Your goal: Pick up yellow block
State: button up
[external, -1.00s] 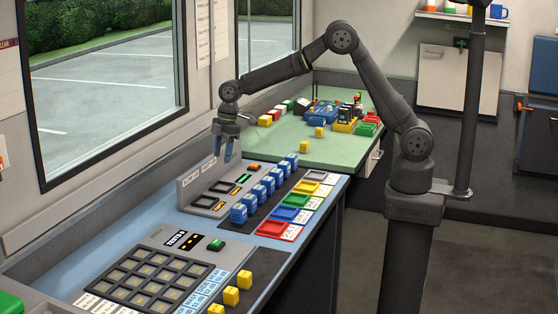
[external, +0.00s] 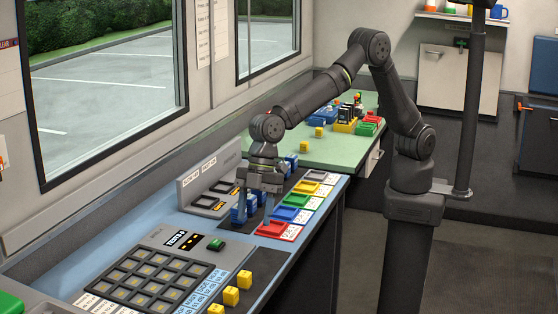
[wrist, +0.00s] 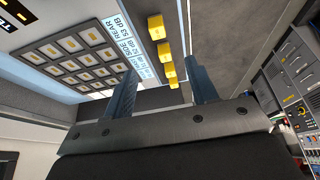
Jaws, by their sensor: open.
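Yellow blocks stand in a row on a dark strip at the front edge of the near counter; one (external: 245,280) is at the far end, another (external: 231,296) beside it, and a third (external: 215,309) is cut by the frame edge. The wrist view shows several yellow blocks in a line, the nearest (wrist: 155,28) at top and others (wrist: 165,53) beyond it. My gripper (external: 256,212) points down by the blue blocks, apart from the yellow row. Its fingers, also seen in the wrist view (wrist: 160,66), are apart with nothing between them.
Blue blocks (external: 238,215) are partly hidden behind my gripper. Coloured trays, including a red one (external: 277,230), lie to their right. A keypad grid (external: 150,270) lies left of the yellow row. A green table (external: 345,152) behind holds more small blocks.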

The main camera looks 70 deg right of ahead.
send_near(244, 273)
jog(key=x, duration=0.5)
jog(key=shift+s+a+f, duration=0.1)
jog(key=shift+s+f, duration=0.15)
jog(key=shift+x, duration=2.65)
jog(key=shift+w, duration=0.15)
jog(key=c, duration=1.1)
jog(key=shift+r, duration=0.1)
notch_tip(244, 273, up, 4)
jog(key=shift+w+r, duration=0.1)
jog(key=shift+r, duration=0.05)
jog(key=w+d+r, duration=0.2)
jog(key=d, duration=0.1)
jog(key=w+d+r, duration=0.2)
jog(key=d, duration=0.1)
jog(key=w+d+r, duration=0.2)
jog(key=d, duration=0.2)
jog(key=shift+w+r, duration=0.15)
jog(key=shift+r, duration=0.1)
